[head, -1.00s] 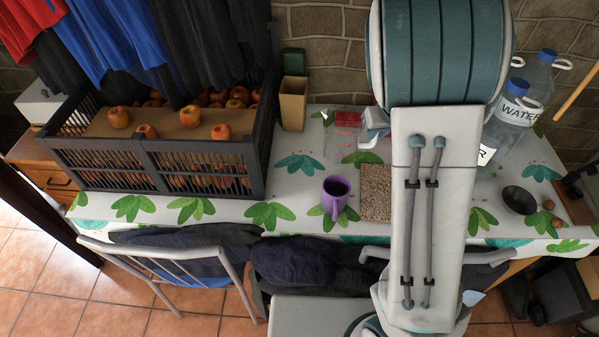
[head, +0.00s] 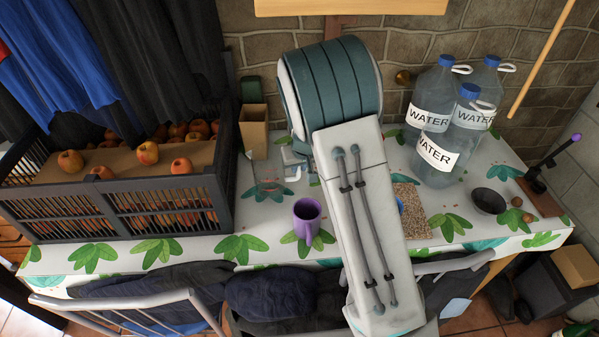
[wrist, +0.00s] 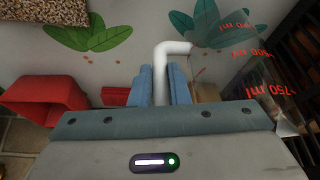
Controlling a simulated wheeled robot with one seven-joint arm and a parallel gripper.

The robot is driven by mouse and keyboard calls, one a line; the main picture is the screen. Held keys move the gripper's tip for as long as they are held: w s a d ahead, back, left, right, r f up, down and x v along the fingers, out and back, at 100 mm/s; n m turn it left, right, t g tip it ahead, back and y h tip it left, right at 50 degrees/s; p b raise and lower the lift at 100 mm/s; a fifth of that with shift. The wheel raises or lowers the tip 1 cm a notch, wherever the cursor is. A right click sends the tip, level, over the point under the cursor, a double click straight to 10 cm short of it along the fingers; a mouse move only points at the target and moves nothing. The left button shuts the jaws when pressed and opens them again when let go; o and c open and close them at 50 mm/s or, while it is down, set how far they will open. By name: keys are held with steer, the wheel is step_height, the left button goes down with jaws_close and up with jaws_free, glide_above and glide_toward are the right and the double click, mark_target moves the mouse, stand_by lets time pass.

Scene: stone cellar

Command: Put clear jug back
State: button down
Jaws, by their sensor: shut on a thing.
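The clear jug (head: 268,178) is see-through and stands out faintly in the head view, above the tablecloth between the crate and my arm. In the wrist view its clear wall with red ml marks (wrist: 262,88) is at the right. Its white handle (wrist: 160,72) is between the blue fingers of my gripper (wrist: 165,85), which is shut on it. In the head view my gripper (head: 292,160) is mostly hidden by my arm, just right of the jug. I cannot tell whether the jug touches the table.
A black crate of apples (head: 172,205) stands left of the jug, close by. A purple mug (head: 307,218) is in front. A tan bin (head: 254,132) stands behind. Water bottles (head: 437,155), a speckled board (head: 412,210) and a dark bowl (head: 488,201) are at right. The wrist view shows a red container (wrist: 40,100).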

steer(key=shift+f, duration=0.9)
steer(key=c, duration=1.4)
jaws_free()
steer(key=shift+f, duration=0.15)
